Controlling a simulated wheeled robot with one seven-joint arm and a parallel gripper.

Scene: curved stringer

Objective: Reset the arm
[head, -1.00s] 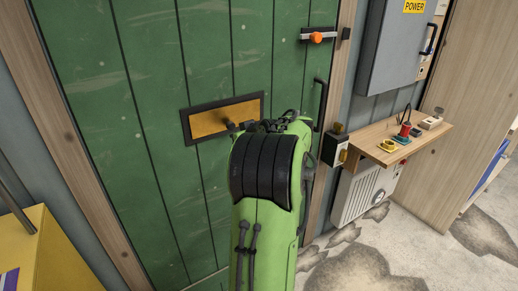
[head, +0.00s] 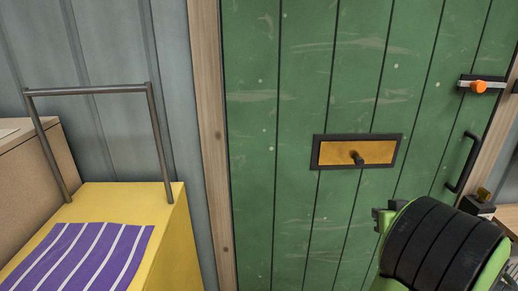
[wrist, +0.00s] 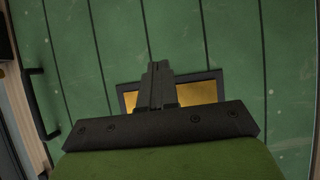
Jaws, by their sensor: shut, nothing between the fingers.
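My arm (head: 445,245), green with a black ribbed cover, stands at the lower right of the head view, in front of the green door. My gripper (wrist: 157,70) shows in the wrist view with its dark fingers shut together and nothing between them. It points toward the door and covers part of the yellow panel. In the head view the fingers cannot be made out, hidden by or blending with the arm.
The green door (head: 290,80) has a black-framed yellow panel (head: 335,153) with a dark knob, an orange-knobbed latch (head: 478,87) and a black handle (head: 462,163). A yellow box (head: 170,225) with a striped purple cloth (head: 85,255) and a metal rail (head: 90,90) stands left.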

